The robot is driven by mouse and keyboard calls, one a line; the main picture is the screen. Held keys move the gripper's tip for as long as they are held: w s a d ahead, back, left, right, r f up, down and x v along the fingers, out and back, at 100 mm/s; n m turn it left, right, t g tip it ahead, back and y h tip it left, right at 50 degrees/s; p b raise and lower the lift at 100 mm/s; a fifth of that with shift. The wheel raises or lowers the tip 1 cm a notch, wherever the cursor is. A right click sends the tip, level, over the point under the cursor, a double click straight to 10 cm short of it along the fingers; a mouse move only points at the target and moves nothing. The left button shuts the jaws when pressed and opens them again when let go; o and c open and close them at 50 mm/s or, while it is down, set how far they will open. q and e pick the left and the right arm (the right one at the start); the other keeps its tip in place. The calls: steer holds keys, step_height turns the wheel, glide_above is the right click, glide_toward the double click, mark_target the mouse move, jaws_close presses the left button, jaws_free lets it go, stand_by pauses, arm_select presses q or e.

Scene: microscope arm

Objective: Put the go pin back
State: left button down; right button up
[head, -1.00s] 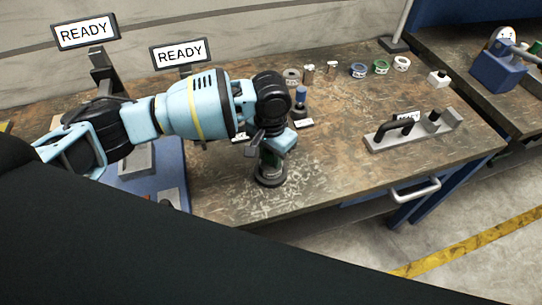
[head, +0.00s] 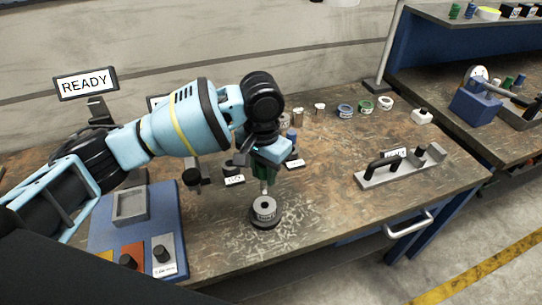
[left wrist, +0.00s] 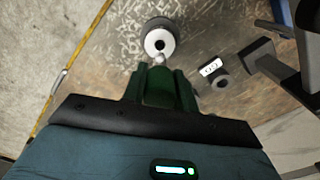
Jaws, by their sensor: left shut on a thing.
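My left gripper (head: 265,165) is shut on the green-handled go pin (head: 264,174) and points down. The pin's silver tip is just above a grey ring (head: 264,206) on a dark round base; I cannot tell the exact gap. In the left wrist view the go pin (left wrist: 160,88) sits between the jaws, and the ring (left wrist: 159,41) shows an open, empty hole. A dark round holder (left wrist: 222,84) stands beside a small label (left wrist: 210,67); the label (head: 234,180) also shows in the head view. My right gripper is not in view.
A blue-handled pin (head: 291,135) stands behind by another label (head: 295,164). A blue panel (head: 105,235) with a tray and knobs is at the left. A clamp fixture (head: 400,168) is at the right. Several small rings stand at the back. The front right tabletop is clear.

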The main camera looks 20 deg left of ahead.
arm_select(q)
steer(key=s+a+r+n, duration=0.4)
steer(key=s+a, duration=0.1)
steer(key=a, duration=0.3)
steer(key=shift+r, duration=0.3)
steer(key=shift+f, duration=0.1)
steer(key=s+f, duration=0.4)
steer(key=shift+f, duration=0.4)
steer(key=shift+d, duration=0.1)
stand_by(0.7)
